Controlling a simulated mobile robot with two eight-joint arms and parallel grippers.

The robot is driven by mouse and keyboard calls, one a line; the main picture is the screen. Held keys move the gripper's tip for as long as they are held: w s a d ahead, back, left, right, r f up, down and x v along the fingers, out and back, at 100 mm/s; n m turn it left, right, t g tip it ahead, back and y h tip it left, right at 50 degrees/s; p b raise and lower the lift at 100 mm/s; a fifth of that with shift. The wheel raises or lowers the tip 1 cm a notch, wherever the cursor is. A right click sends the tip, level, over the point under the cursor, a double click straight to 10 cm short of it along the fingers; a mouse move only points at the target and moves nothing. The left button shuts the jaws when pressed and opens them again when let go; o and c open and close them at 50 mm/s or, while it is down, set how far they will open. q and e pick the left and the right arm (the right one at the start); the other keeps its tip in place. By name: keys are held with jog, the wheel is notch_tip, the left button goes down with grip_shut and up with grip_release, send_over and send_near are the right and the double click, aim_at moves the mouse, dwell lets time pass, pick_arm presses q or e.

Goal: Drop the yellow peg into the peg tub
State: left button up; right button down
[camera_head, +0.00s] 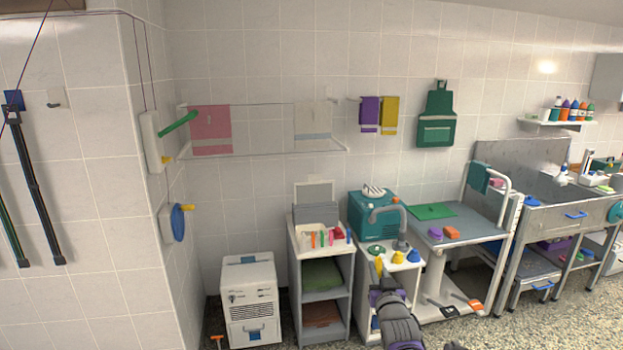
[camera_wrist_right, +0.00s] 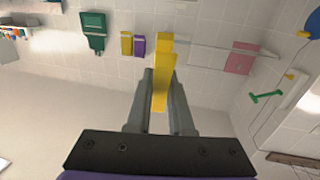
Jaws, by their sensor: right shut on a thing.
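The yellow peg (camera_head: 379,266) stands up out of my right gripper (camera_head: 382,286) in the head view, low and right of centre. In the right wrist view the yellow peg (camera_wrist_right: 162,70) is between the two grey fingers of the right gripper (camera_wrist_right: 162,88), which is shut on it. A white tub with several coloured pegs, which looks like the peg tub (camera_head: 313,229), stands on top of a white shelf unit, left of and beyond the gripper. The peg is apart from the tub. My left gripper is out of view.
The white shelf unit (camera_head: 293,262) holds folded green and brown towels. Right of it, a teal machine (camera_head: 373,213) with a grey hose stands behind yellow and blue items. A towel rail (camera_head: 265,153) and a grooming table (camera_head: 470,225) are nearby.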

jog(key=s+f, duration=0.8)
jog(key=f, duration=0.2)
jog(key=shift+f, duration=0.15)
jog(key=shift+w, duration=0.1)
